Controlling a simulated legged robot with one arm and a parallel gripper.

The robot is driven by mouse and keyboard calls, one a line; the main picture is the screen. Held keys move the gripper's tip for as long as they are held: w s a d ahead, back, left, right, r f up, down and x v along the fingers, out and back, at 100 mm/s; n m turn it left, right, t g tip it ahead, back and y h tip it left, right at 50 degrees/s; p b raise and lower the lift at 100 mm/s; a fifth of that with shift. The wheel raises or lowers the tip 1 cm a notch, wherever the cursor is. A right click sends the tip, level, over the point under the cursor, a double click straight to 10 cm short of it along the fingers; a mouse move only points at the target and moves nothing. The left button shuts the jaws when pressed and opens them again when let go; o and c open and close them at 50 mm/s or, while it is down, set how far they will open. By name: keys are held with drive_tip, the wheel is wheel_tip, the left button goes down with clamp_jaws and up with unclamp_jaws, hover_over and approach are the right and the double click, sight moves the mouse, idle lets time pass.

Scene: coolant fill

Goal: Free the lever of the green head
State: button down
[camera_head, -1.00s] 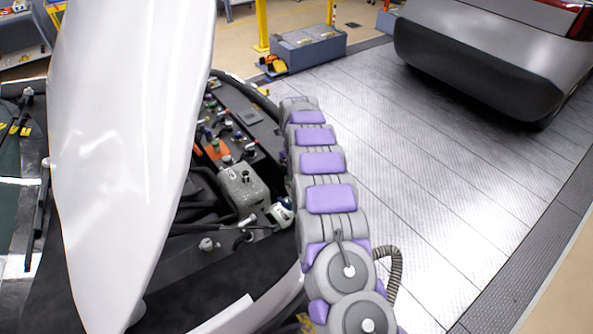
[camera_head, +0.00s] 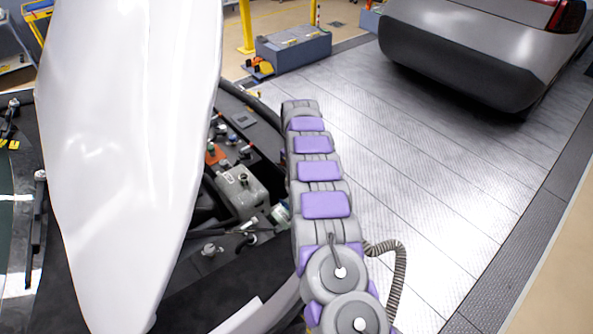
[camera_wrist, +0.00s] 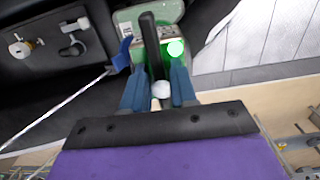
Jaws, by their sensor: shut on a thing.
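In the wrist view the green head (camera_wrist: 130,17) is at the top centre, a pale green block with a bright green round spot (camera_wrist: 175,48) on it. A black lever (camera_wrist: 149,42) runs down across it towards a white rounded end. My gripper (camera_wrist: 158,80) has its two blue fingers on either side of the lever, shut on it near the white end. The exact contact is partly hidden between the fingers. In the head view the green head (camera_head: 281,213) shows only partly beside my arm, and my gripper is hidden.
A blue tab (camera_wrist: 122,56) with a thin white cord sits left of the head. A dark panel with metal fittings (camera_wrist: 22,46) lies further left. In the head view, a large white raised panel (camera_head: 125,150) stands left of the engine bay. Open floor (camera_head: 440,190) lies right.

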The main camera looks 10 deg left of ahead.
drive_tip(key=c, duration=1.3)
unclamp_jaws()
drive_tip(key=shift+w, duration=0.1)
drive_tip(key=o, duration=0.4)
drive_tip(key=shift+a+f, duration=0.1)
drive_tip(key=shift+a, duration=0.15)
drive_tip(key=shift+d, duration=0.1)
drive_tip(key=shift+d+r, duration=0.1)
drive_tip(key=shift+r, duration=0.3)
wheel_tip(320, 180, up, 17)
drive_tip(key=p, duration=0.2)
drive_tip(key=shift+a+f, duration=0.2)
drive_tip(key=shift+a, duration=0.05)
drive_tip(key=shift+w, duration=0.1)
